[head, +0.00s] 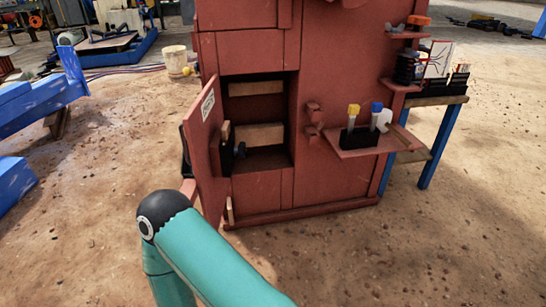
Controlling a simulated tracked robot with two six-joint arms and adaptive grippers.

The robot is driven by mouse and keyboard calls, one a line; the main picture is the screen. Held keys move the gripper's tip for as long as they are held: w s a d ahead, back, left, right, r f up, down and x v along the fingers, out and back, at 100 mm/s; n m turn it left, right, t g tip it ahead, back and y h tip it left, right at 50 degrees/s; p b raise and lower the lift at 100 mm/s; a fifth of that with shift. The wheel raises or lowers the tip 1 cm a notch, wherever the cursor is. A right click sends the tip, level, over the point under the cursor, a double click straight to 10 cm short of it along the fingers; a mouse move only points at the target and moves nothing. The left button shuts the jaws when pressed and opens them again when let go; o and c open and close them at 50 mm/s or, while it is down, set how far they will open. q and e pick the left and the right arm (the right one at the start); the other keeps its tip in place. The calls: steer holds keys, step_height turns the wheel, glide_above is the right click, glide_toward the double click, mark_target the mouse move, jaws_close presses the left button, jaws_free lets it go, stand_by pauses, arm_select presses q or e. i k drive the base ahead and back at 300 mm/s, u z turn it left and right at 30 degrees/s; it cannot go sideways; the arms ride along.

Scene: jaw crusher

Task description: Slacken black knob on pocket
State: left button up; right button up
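The red crusher housing (337,90) stands in the middle of the head view, its door (204,150) swung open to the left. A small black pocket (227,161) sits on the inner side of the door, with a pale wooden piece (226,132) sticking up from it. A small dark knob (241,149) shows at the pocket's right side; its fine shape is too small to tell. A teal arm of mine (205,250) crosses the bottom foreground, with its black joint in front of the door's lower left.
A red side shelf (362,148) holds a black holder with yellow-topped and blue-topped items. A blue-legged table (437,100) stands to the right. Blue beams (40,105) lie at the left. The dirt floor in front and right is clear.

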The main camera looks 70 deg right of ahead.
mark_target(241, 149)
steer(key=z, duration=0.55)
steer(key=k, duration=0.15)
steer(key=u, duration=0.9)
steer(key=i, duration=0.1)
steer(key=z, duration=2.5)
steer(key=i, duration=1)
steer(key=u, duration=0.15)
